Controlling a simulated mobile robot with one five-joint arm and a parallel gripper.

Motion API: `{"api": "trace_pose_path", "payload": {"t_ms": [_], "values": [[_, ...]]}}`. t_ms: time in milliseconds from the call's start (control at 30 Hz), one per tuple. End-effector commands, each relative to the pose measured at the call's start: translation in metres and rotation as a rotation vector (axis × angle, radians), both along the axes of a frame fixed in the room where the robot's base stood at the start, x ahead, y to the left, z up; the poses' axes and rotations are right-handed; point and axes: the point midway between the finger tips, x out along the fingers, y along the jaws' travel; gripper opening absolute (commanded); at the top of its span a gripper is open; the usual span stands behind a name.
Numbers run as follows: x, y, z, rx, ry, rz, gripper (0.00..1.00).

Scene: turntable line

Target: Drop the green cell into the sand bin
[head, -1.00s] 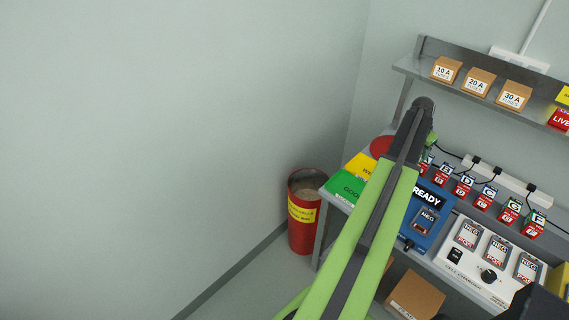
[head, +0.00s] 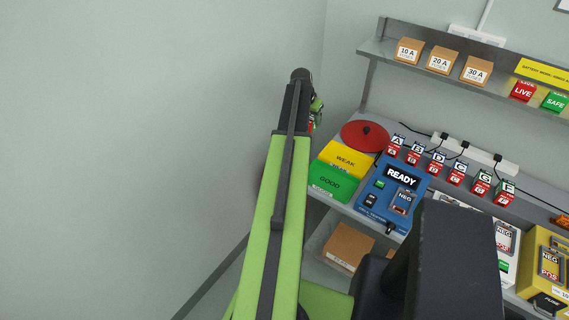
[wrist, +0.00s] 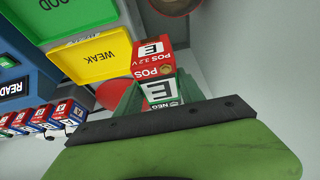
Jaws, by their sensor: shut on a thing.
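My gripper (head: 316,112) is shut on the green cell (wrist: 154,68), a block with a red POS 3.2 V end and a green and white part marked E. In the head view, only a small part of the cell (head: 316,122) shows beside the arm's end. The sand bin (wrist: 177,4) shows at the top edge of the wrist view, apart from the cell. In the head view my arm hides nearly all of the bin.
The bench holds a green GOOD tray (head: 333,182), a yellow WEAK tray (head: 344,160), a red disc (head: 365,136), a blue READY tester (head: 381,200) and a row of lettered cells (head: 436,163). A shelf (head: 372,48) with boxes runs above. Bare wall lies left.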

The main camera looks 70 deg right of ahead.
Motion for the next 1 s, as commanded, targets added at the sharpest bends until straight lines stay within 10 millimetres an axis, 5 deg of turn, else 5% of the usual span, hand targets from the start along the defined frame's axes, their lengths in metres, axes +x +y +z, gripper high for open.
{"api": "trace_pose_path", "payload": {"t_ms": [200, 600, 800, 1000], "values": [[0.025, -0.004, -0.101, 0.001, -0.001, -0.002, 0.0], [0.086, -0.002, -0.259, 0.0, 0.0, -0.003, 0.0], [0.103, -0.001, -0.295, 0.0, 0.0, -0.005, 0.0], [0.107, 0.0, -0.298, 0.0, 0.0, -0.005, 0.0]]}}
